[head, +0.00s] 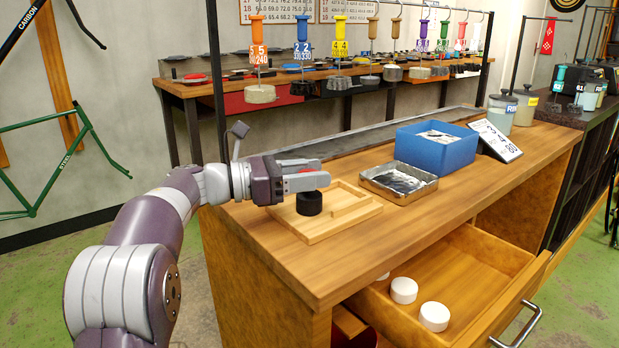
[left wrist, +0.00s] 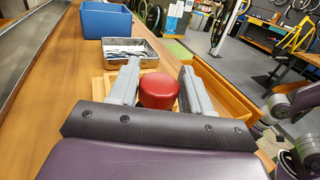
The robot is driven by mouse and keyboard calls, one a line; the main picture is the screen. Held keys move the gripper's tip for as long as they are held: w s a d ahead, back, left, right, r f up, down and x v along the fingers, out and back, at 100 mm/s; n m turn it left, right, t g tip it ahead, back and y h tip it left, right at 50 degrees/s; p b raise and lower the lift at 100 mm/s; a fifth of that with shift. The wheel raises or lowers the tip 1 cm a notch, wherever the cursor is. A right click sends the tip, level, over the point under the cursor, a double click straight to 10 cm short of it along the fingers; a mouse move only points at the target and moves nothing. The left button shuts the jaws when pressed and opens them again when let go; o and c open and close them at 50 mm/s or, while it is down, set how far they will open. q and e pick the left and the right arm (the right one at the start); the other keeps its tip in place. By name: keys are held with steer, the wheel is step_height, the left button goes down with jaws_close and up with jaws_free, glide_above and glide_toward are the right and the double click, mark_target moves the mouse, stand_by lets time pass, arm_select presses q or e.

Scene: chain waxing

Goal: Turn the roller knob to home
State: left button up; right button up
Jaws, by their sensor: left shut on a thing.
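A round red knob (left wrist: 158,91) sits between the two grey fingers of my left gripper (left wrist: 160,85) in the left wrist view. In the head view my left gripper (head: 308,174) reaches in from the left and is shut on the knob, which is mostly hidden by the fingers. A black cylinder (head: 309,204) stands upright just below the fingers on a shallow wooden tray (head: 350,222). I cannot tell from these views whether the red knob joins the black cylinder. The knob's turn marks are not visible. My right gripper is not seen.
A metal pan (head: 398,188) and a blue bin (head: 436,148) stand right of the tray on the wooden bench. A sign with numbers (head: 496,140) and jars stand farther right. The open drawer (head: 480,262) below holds white pucks (head: 434,316).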

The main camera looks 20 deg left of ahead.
arm_select(q)
steer(key=o, duration=0.9)
steer(key=shift+o, duration=0.2)
steer(key=p+v, duration=0.1)
steer(key=v, duration=1.1)
steer(key=shift+s+a, duration=0.25)
steer(key=shift+a, duration=0.05)
